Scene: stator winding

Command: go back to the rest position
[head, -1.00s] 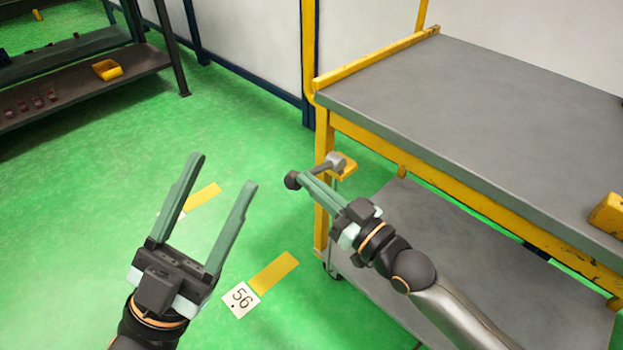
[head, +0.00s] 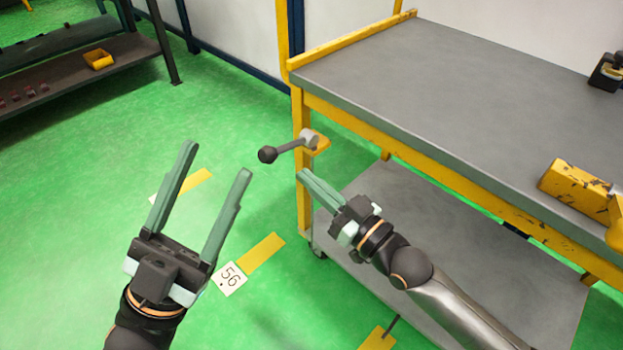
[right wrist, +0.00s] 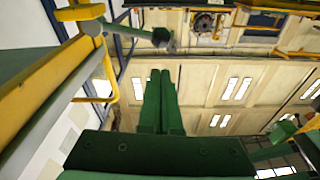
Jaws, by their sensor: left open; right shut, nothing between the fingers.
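My left gripper (head: 208,205) is open and empty, held over the green floor at the lower left of the head view. My right gripper (head: 303,175) is shut with nothing between its fingers, in front of the yellow cart's left end. Its closed fingers also show in the right wrist view (right wrist: 161,100). A lever with a dark ball knob (head: 268,154) sticks out from the cart's corner post, just above and to the left of the right fingertips and apart from them. The lever also shows at the upper left of the right wrist view (right wrist: 130,32).
The cart has a grey top (head: 450,90) and a lower grey shelf (head: 400,215), close to my right arm. A yellow part (head: 575,185) lies on the top's right side. A dark shelf with a yellow bin (head: 98,59) stands at the far left.

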